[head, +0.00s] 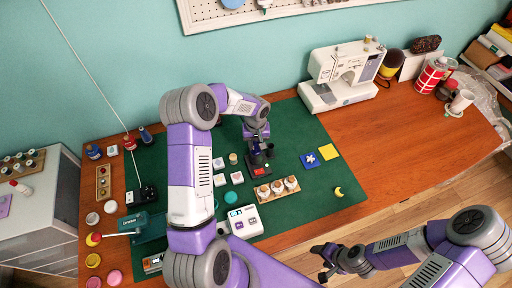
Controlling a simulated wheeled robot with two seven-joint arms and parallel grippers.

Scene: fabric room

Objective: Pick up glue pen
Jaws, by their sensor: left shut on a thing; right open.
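My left gripper (260,154) is over the green mat, just above a small black stand with red on it (259,170). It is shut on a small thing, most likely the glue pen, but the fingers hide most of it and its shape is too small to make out. I cannot tell whether the thing still touches the stand. My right gripper (325,262) is open and empty at the lower right, in front of the table's edge over the floor.
A wooden holder with several cups (277,189) and a white device with a display (244,221) stand close to the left gripper. Small white blocks (220,180) lie to its left. A sewing machine (341,75) stands behind right.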

